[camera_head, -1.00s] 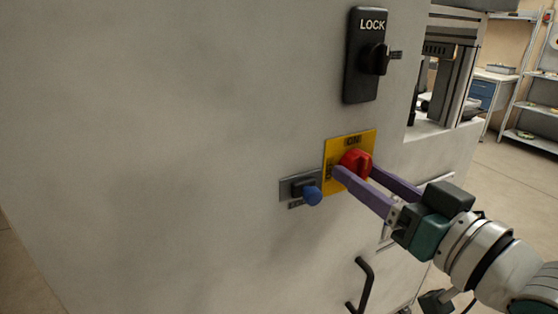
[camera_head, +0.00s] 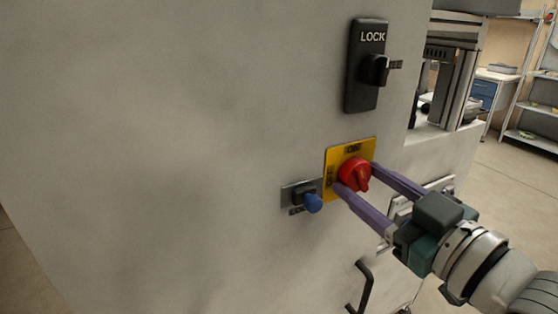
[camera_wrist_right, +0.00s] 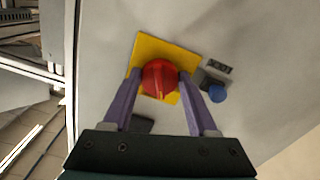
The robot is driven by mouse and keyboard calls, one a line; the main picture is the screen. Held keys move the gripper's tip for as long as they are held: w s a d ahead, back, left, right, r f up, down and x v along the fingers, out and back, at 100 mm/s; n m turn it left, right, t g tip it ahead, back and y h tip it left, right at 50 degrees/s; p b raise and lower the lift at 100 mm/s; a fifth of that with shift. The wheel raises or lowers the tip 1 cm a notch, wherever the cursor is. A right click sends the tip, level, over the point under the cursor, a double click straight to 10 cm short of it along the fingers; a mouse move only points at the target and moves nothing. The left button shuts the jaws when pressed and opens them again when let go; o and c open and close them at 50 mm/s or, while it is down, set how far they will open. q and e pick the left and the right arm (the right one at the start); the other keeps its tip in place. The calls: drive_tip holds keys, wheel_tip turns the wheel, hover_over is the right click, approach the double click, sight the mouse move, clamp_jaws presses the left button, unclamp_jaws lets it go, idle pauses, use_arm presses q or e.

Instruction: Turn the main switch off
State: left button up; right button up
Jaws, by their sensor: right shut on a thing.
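The main switch is a red rotary knob (camera_head: 354,174) on a yellow plate (camera_head: 333,160), mounted on the side of a large grey cabinet. The plate has ON marked at its top and more lettering, hard to read, on its left. My right gripper (camera_head: 357,177) has one purple finger on each side of the knob and is shut on it. In the right wrist view the knob (camera_wrist_right: 160,78) sits between the two fingertips, its ridge pointing toward the gripper's palm. My left gripper is not in view.
A black LOCK switch (camera_head: 367,66) is above the plate. A small grey plate with a blue knob (camera_head: 313,203) is close at the left of the lower finger. A black handle (camera_head: 361,285) is below. Open floor and shelves (camera_head: 533,110) lie at the right.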

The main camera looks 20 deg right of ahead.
drive_tip(key=n, duration=0.6)
drive_tip(key=shift+r+n, duration=0.1)
drive_tip(key=shift+n, duration=0.2)
drive_tip(key=n, duration=0.4)
drive_tip(key=shift+d, duration=0.1)
drive_tip(key=shift+n, duration=1)
drive_tip(key=o, duration=1.4)
